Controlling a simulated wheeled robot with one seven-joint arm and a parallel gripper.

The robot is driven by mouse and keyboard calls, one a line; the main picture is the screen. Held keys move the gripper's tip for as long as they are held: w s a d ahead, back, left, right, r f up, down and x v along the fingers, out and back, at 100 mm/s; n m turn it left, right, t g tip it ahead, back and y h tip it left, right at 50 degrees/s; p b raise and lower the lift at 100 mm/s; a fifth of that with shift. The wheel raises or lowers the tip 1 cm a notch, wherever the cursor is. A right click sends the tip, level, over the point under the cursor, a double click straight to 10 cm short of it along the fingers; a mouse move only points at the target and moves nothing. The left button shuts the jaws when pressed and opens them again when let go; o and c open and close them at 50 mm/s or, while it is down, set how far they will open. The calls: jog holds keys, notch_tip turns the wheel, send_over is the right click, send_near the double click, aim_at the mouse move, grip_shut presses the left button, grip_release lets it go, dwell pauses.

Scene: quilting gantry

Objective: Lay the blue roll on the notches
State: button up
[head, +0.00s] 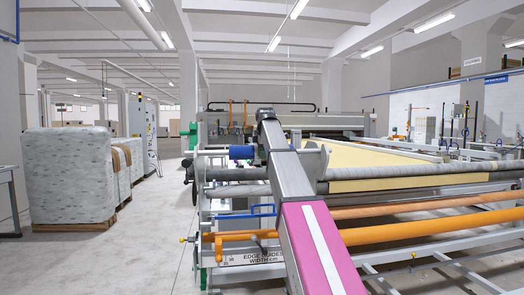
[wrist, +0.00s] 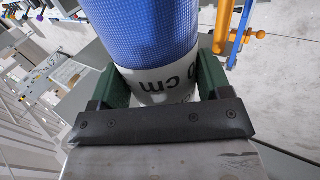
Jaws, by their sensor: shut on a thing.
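In the head view, part of the blue roll (head: 241,152) shows left of my arm, in front of the gantry, with the rest hidden. The gantry's upright end brackets, left (head: 200,165) and right (head: 316,160), stand either side of the arm. The notches are too small to make out, and I cannot tell whether the roll touches them.
Orange bars (head: 430,230) and a grey roller (head: 410,170) run across the frame at the right. Wrapped stacks (head: 70,175) stand on pallets at the left. The floor aisle (head: 150,220) between them and the gantry is clear. An orange rod (wrist: 240,35) is near the roll.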

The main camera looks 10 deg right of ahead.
jog(key=o, duration=1.4)
jog(key=shift+c, duration=0.2)
jog(key=shift+r, duration=0.1)
jog(key=v, duration=1)
jog(key=shift+s+r, duration=0.2)
jog(key=shift+r, duration=0.1)
